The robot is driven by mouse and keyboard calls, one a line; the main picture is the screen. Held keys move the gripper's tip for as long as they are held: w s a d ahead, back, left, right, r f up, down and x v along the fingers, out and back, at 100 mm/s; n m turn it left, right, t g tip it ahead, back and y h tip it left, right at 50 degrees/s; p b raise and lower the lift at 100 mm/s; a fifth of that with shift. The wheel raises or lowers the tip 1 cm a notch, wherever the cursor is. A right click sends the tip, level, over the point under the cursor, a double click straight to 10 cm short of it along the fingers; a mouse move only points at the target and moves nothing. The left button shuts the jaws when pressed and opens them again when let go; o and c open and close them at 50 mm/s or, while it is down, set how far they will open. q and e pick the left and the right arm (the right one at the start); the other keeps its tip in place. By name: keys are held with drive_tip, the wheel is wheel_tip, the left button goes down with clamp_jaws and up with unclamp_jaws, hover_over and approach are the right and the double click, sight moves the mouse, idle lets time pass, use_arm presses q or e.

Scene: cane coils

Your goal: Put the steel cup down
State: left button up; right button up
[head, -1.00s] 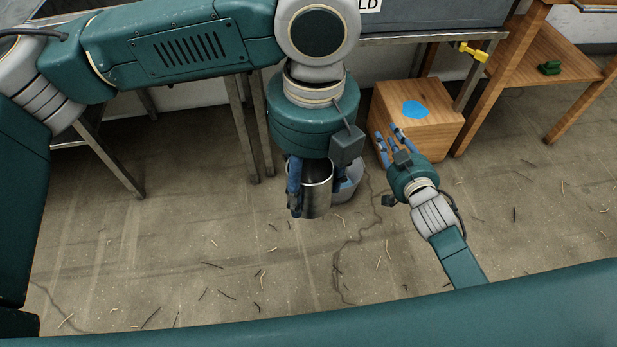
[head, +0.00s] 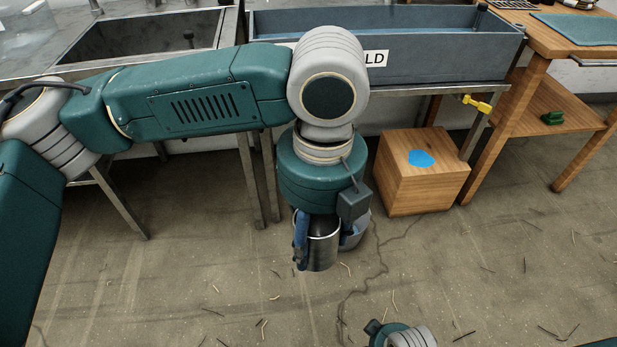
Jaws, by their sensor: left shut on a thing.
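The steel cup (head: 324,252) is a shiny metal cylinder near the middle of the head view. My left gripper (head: 312,240) points down and is shut on the cup, with blue fingers at its side. The cup looks upright and appears held above the floor. The gripper hides its upper part. Only a piece of my right wrist shows at the bottom edge; its fingers are out of the frame.
A wooden box (head: 424,185) with a blue patch (head: 421,158) on top stands right of the cup. A greyish container (head: 356,232) is partly hidden behind the cup. A grey trough (head: 430,55), sink and wooden workbench (head: 540,62) stand behind. Cane scraps litter the floor.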

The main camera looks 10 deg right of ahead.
use_arm(q)
drive_tip(key=n, duration=0.1)
drive_tip(key=w+n, duration=0.1)
drive_tip(key=n, duration=0.1)
drive_tip(key=shift+a+f, duration=0.1)
drive_tip(key=shift+a, duration=0.3)
drive_tip(key=w+a+f+n, duration=0.1)
drive_tip(key=w+a+n, duration=0.35)
drive_tip(key=n, duration=1.15)
drive_tip(key=w+a+f+n, duration=0.25)
drive_tip(key=a+n, duration=0.35)
drive_tip(key=n, duration=1.1)
drive_tip(key=s+r, duration=0.5)
drive_tip(key=r, duration=0.2)
drive_tip(key=shift+s+h, duration=0.15)
drive_tip(key=shift+h, duration=0.25)
drive_tip(key=shift+d, duration=0.1)
